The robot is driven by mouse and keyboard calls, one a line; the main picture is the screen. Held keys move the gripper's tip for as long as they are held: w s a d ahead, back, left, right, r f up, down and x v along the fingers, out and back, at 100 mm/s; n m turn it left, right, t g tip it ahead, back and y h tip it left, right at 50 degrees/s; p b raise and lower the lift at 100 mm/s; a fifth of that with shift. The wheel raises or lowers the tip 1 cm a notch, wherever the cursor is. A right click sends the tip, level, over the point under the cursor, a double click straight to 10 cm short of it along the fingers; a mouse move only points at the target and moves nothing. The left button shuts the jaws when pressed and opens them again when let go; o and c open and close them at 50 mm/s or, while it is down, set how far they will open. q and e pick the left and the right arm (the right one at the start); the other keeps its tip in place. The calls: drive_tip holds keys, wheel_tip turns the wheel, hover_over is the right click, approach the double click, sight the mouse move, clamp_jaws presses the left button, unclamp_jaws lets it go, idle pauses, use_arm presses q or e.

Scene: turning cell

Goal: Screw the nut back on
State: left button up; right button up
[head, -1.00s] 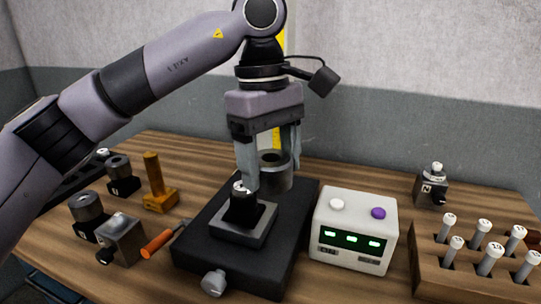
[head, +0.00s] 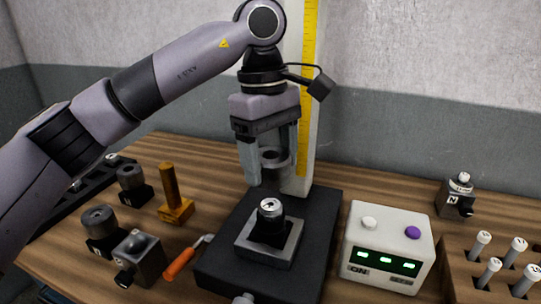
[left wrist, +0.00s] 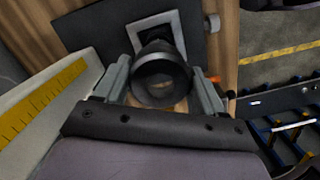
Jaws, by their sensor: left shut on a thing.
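My left gripper (head: 270,170) is shut on a grey, hollow, ring-shaped nut (head: 271,158). The left wrist view shows the nut (left wrist: 160,78) between the two fingers, with its round opening facing the camera. A dark holder (head: 271,233) with a pale, marked top stands upright in a square grey frame (head: 262,252) on the black base (head: 318,235). The nut is above and apart from the holder; their exact alignment is hard to tell. My right gripper is not in view.
A white control box (head: 388,248) with green displays stands right of the base. A wooden rack (head: 462,278) of pale-topped cylinders is at far right. An orange-handled tool (head: 180,263) and an orange-brown stand (head: 175,212) are at left. A yellow-scaled column (head: 305,100) rises behind the gripper.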

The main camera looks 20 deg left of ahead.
sight(271, 204)
use_arm(q)
drive_tip(key=shift+f+b, duration=1.9)
drive_tip(key=shift+f, duration=0.4)
drive_tip(key=shift+f+b, duration=0.85)
drive_tip(key=shift+f, duration=0.65)
drive_tip(key=shift+f, duration=0.5)
drive_tip(key=o, duration=1.2)
drive_tip(key=r, duration=0.7)
drive_tip(key=shift+w+a, duration=0.2)
drive_tip(key=shift+a, duration=0.2)
